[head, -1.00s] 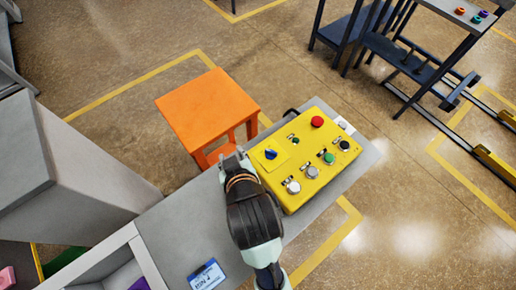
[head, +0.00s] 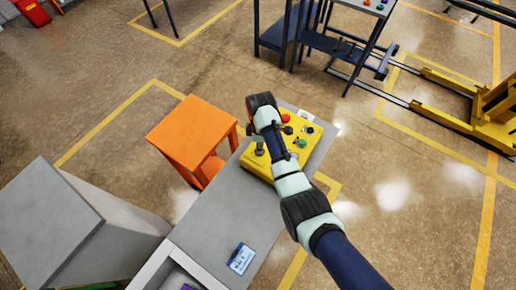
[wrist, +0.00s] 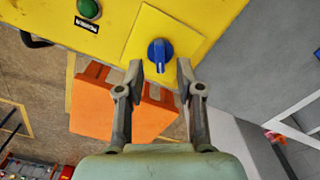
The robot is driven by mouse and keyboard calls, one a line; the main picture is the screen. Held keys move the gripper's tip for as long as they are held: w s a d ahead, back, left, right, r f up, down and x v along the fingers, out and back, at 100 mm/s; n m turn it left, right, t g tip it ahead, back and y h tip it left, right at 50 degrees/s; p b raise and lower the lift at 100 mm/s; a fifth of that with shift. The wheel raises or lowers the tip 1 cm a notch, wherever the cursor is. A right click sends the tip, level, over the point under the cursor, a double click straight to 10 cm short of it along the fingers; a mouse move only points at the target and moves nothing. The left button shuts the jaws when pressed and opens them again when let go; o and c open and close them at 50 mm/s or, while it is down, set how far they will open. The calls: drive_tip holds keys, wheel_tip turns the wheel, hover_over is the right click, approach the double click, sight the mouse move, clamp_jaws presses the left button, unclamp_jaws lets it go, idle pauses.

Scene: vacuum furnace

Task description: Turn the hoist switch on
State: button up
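The yellow control box (head: 258,166) sits on the grey bench, partly hidden behind my arm in the head view. In the wrist view, its blue rotary switch (wrist: 160,52) stands on a raised yellow square plate, with its grip roughly upright in the picture. My gripper (wrist: 160,68) is open, its two fingers spread to the left and right of the switch's lower end in the picture. No contact with the switch shows. The switch cannot be made out in the head view. A green button (wrist: 89,8) with a black label is at the wrist view's upper left.
A red button (head: 286,118) and a green button (head: 302,143) show on the box beside my arm. An orange stool (head: 190,135) stands beside the bench (head: 215,205). A blue-and-white card (head: 241,258) lies on the bench. A dark stand (head: 310,40) is farther back.

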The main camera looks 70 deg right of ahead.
drive_tip(key=shift+f, duration=1.55)
drive_tip(key=shift+c, duration=0.3)
clamp_jaws()
